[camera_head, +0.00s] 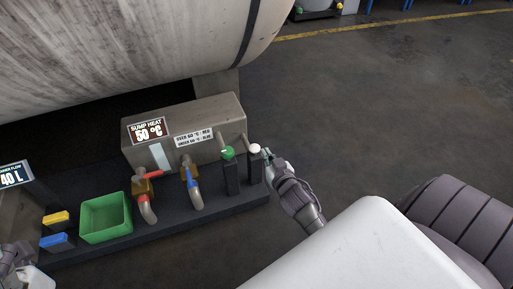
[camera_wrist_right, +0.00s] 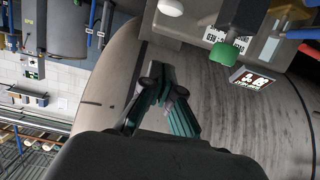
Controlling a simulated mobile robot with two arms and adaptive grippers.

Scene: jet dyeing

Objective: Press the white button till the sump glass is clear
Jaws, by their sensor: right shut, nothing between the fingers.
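The white button (camera_head: 255,148) tops a dark post at the right end of the low dark platform. It also shows at the top edge of the right wrist view (camera_wrist_right: 171,7). My right gripper (camera_head: 268,154) is shut and empty, just right of the white button; contact cannot be told. Its closed fingers also show in the right wrist view (camera_wrist_right: 158,82). A pale upright strip, which looks like the sump glass (camera_head: 160,156), is on the front of the grey box under the "50 °C" sign (camera_head: 149,131). My left gripper (camera_head: 14,262) is partly visible at the lower left; its fingers are unclear.
A green button (camera_head: 228,152) stands just left of the white one. Red-handled (camera_head: 148,174) and blue-handled (camera_head: 188,177) valves, a green bin (camera_head: 106,218), and yellow and blue blocks line the platform. A large tank (camera_head: 120,50) hangs above. The floor at right is open.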

